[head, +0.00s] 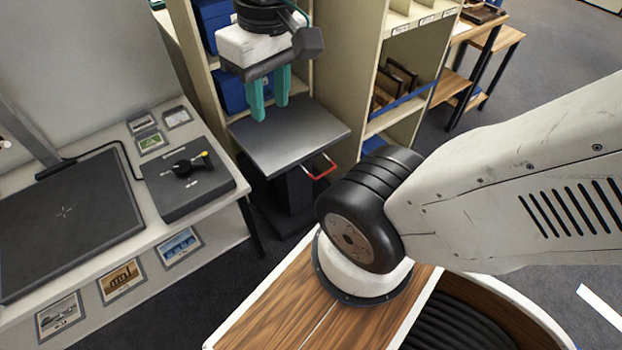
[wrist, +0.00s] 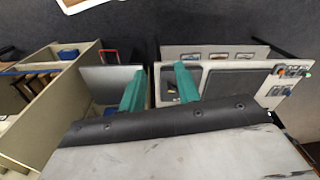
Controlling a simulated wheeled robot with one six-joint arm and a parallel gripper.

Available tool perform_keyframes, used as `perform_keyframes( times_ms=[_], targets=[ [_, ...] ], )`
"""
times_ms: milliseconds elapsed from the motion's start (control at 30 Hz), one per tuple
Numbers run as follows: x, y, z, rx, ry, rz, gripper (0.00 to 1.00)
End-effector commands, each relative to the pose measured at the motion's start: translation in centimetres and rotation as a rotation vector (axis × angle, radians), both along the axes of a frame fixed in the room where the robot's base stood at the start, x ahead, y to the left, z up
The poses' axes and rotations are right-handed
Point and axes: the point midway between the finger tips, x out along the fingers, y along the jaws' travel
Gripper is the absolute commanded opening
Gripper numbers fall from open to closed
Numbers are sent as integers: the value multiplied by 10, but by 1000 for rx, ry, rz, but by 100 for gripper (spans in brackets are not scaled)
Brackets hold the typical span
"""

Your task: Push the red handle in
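The red handle (head: 321,168) is a small bar that sticks out from the right front side of a grey platform (head: 290,140) on a dark pedestal. In the wrist view the red handle (wrist: 110,54) shows small, beyond the platform (wrist: 100,77) and left of my fingers. My gripper (head: 270,110) points down above the platform, left of and behind the handle, apart from it. Its two teal fingers are spread with nothing between them; the gap also shows in the wrist view (wrist: 160,69).
A desk with a black panel (head: 70,222) and a dark control box (head: 187,180) stands at left. Shelves with blue boxes (head: 214,20) stand behind my gripper, and an open cream shelf (head: 352,75) stands right of it. Dark floor (head: 480,120) lies open at right.

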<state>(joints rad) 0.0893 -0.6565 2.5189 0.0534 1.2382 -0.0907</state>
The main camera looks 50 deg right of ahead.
Motion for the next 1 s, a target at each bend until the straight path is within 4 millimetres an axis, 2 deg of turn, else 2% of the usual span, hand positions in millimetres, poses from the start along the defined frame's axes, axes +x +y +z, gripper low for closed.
perform_keyframes(
  times_ms=[267,467,600,733,867,1000],
  targets=[
    [67,-32,-25,219,183,-72,32],
    [114,-74,-61,424,245,-137,32],
    [140,-112,-96,575,249,-193,32],
    [157,-153,-136,717,225,-255,32],
    [165,-195,-182,854,173,-324,32],
    [163,-240,-239,991,88,-408,32]
  ],
)
